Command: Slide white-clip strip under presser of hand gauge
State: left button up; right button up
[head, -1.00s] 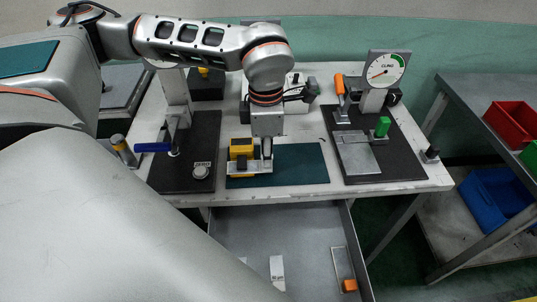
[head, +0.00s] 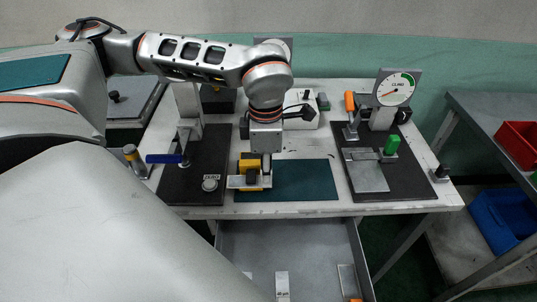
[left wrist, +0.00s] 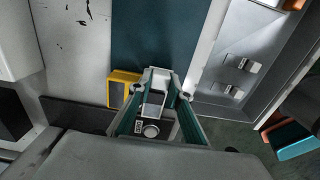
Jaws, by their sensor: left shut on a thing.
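My left gripper (head: 267,175) points down at the left end of the green mat, shut on a pale strip (head: 236,183). In the left wrist view, the fingers (left wrist: 158,90) close around this strip (left wrist: 155,97), with a white clip-like end (left wrist: 158,73). Fingers partly hide it. A yellow block (head: 254,164) stands close behind the strip; touching cannot be told. A dial gauge (head: 394,90) with an orange handle (head: 350,102) and green knob (head: 391,145) stands to the right, away from the gripper. Its presser is too small to make out. My right gripper is not in view.
A dark fixture (head: 217,160) with a blue handle (head: 163,158) and a ZERO button (head: 210,184) stands left of the mat. The green mat (head: 305,182) is clear to the right. An open drawer (head: 320,250) below holds a white-clip piece (head: 282,285).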

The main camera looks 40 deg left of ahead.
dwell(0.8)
pick_arm(q)
jog(key=o, duration=1)
notch_tip(320, 180, up, 12)
dwell(0.3)
